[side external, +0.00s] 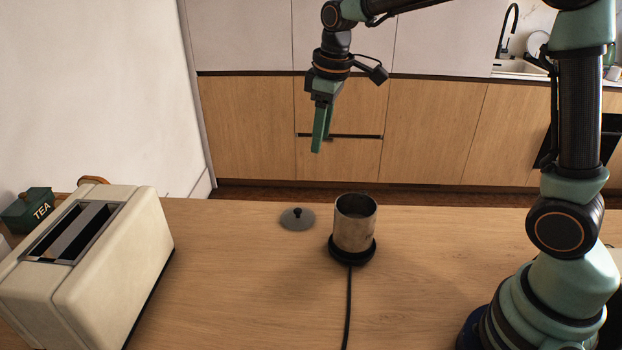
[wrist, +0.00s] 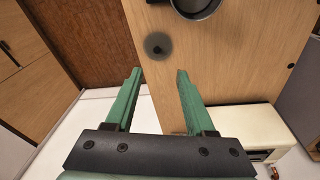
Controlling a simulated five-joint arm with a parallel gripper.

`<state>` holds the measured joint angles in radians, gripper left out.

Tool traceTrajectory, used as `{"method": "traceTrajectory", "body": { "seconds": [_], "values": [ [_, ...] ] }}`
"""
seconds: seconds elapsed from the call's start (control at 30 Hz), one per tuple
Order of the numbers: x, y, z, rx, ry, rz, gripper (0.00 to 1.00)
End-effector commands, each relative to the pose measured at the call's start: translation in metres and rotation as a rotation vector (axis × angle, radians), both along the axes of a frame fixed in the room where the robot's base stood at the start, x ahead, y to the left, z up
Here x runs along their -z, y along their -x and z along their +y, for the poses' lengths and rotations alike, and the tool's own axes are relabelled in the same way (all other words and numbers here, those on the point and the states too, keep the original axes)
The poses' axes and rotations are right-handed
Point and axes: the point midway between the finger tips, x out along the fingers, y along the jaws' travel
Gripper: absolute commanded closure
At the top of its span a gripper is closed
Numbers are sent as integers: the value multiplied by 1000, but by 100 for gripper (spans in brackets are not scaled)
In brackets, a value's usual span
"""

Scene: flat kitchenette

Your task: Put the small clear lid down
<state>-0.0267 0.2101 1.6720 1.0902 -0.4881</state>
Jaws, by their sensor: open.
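The small clear lid (side external: 297,219) lies flat on the wooden counter, its round dark knob upward. It looks grey and see-through, and it also shows in the wrist view (wrist: 158,46). My gripper (side external: 317,150) is in the air well above the counter, above and a little to the right of the lid in the side view. In the wrist view its two green fingers (wrist: 158,72) are spread apart with nothing between them. A metal canister (side external: 355,224) stands upright on a black round base just right of the lid, apart from it; its open top faces up.
A black cord (side external: 348,305) runs from the base to the counter's front edge. A cream toaster (side external: 110,262) stands at the left, with a green tea tin (side external: 27,211) behind it. The counter (side external: 230,270) between toaster and lid is clear.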

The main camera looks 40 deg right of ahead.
Motion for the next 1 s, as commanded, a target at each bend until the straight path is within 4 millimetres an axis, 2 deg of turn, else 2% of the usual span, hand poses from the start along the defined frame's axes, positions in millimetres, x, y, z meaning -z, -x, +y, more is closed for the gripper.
{"method": "traceTrajectory", "body": {
  "seconds": [0.03,0.1,0.23,0.4,0.53,0.7,1.0],
  "values": [
    [-12,13,-2,37,-7,-29,45],
    [-22,31,-3,89,-18,-63,45],
    [-34,65,-6,186,-45,-125,45],
    [-38,108,-9,312,-87,-206,45],
    [-33,136,-10,396,-120,-258,45],
    [-24,157,-12,468,-153,-302,45],
    [-19,163,-12,493,-164,-314,45]
  ]
}}
